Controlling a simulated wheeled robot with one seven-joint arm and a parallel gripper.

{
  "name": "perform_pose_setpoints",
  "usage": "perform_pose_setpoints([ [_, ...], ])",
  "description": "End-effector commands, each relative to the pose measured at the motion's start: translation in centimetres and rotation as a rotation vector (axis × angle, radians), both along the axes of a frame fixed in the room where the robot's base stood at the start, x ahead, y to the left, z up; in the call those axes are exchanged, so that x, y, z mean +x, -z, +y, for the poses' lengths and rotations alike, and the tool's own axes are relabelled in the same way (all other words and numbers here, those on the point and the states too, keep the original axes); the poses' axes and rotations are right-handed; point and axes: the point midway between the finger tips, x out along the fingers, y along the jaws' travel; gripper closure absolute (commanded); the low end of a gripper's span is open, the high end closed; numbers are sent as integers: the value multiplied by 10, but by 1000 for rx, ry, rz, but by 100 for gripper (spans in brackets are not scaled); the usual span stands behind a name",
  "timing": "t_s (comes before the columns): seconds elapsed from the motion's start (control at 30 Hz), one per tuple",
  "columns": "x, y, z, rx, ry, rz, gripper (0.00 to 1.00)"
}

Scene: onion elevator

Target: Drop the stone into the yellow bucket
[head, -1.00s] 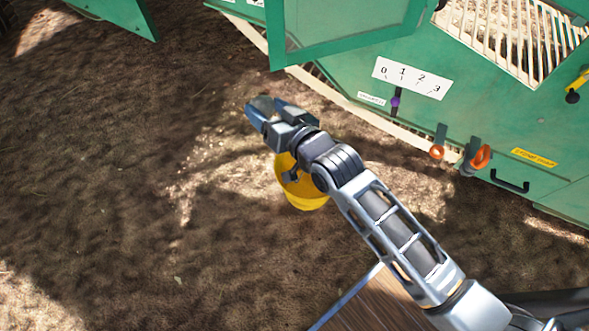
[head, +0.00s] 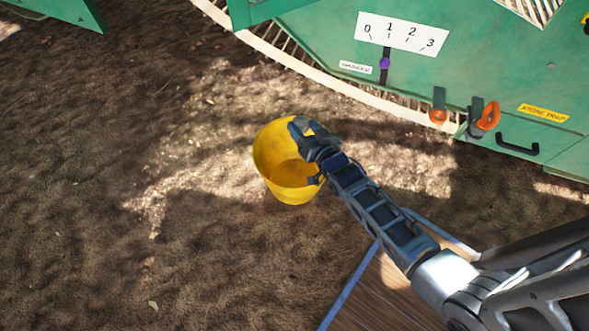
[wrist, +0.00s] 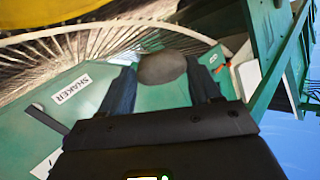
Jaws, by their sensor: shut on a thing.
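The yellow bucket (head: 268,153) stands upright on the soil, its open mouth showing in the head view. My gripper (head: 301,127) is at the bucket's upper right rim and overlaps its mouth in the picture; its height above the rim is hard to judge. In the wrist view my gripper (wrist: 160,74) is shut on a rounded grey-brown stone (wrist: 161,67), held between the two dark fingertips. In the head view the stone is hard to make out against the fingers.
A green machine (head: 480,75) with a 0–3 dial plate (head: 402,33), orange handles (head: 489,115) and a yellow "STONE TRAP" label (head: 543,112) stands behind and right. A wooden board (head: 385,290) lies at the lower right. The soil left of the bucket is clear.

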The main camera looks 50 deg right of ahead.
Motion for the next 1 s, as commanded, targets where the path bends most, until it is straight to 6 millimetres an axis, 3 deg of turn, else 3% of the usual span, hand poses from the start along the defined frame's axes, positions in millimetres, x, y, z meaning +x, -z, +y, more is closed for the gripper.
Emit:
perform_pose_setpoints([
  [0.57,1,54,0,-1,0,-2,81],
  [0.93,1,57,0,-1,-1,-2,81],
  [0.97,1,57,0,-1,-1,-2,37],
  [1.0,1,57,0,-1,-1,-2,33],
])
